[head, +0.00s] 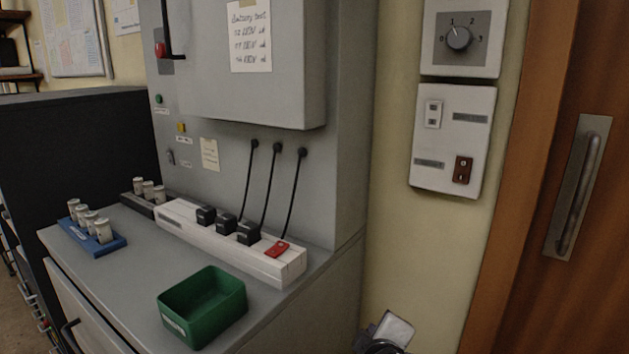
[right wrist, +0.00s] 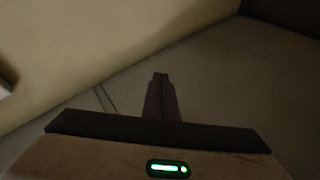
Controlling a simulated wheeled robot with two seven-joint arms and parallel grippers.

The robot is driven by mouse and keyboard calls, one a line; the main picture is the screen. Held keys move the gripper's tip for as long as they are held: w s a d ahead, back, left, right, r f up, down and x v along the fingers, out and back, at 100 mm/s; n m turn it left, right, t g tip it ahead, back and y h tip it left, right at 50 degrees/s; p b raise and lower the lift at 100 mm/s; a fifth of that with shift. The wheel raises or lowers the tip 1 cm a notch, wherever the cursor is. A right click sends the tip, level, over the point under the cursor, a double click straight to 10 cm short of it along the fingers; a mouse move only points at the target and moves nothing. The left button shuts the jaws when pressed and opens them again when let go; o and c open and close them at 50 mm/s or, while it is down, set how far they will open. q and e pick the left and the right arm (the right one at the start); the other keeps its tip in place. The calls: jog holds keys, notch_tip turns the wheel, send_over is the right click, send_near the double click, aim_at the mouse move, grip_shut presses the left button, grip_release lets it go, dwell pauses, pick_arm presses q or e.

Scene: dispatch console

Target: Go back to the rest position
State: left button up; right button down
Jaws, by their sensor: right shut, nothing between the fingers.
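My right gripper (head: 388,335) shows only in part at the bottom edge of the head view, low in front of the cream wall and right of the grey console. In the right wrist view its fingers (right wrist: 161,95) are together, with nothing between them, above a dim floor. My left gripper is in neither view.
The console's ledge (head: 130,262) holds a green bin (head: 203,308), a white power strip (head: 225,240) with black plugs and a red switch, and a blue tray (head: 88,238) of small cylinders. A wooden door (head: 565,300) with a metal handle stands at the right.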

jog(key=s+f+m+g+y, duration=0.2)
jog(key=s+f+m+y, duration=0.1)
jog(key=s+f, duration=1.1)
jog(key=s+d+f+m, duration=0.2)
jog(key=s+f, duration=0.2)
jog(key=s, duration=0.4)
jog(key=s+d+f+m+y, duration=0.1)
jog(key=s+f+m, duration=0.2)
jog(key=s, duration=0.5)
jog(key=shift+s+d+f+m+g, duration=0.3)
jog(key=shift+s+d+f+g, duration=0.1)
jog(key=shift+f, duration=0.2)
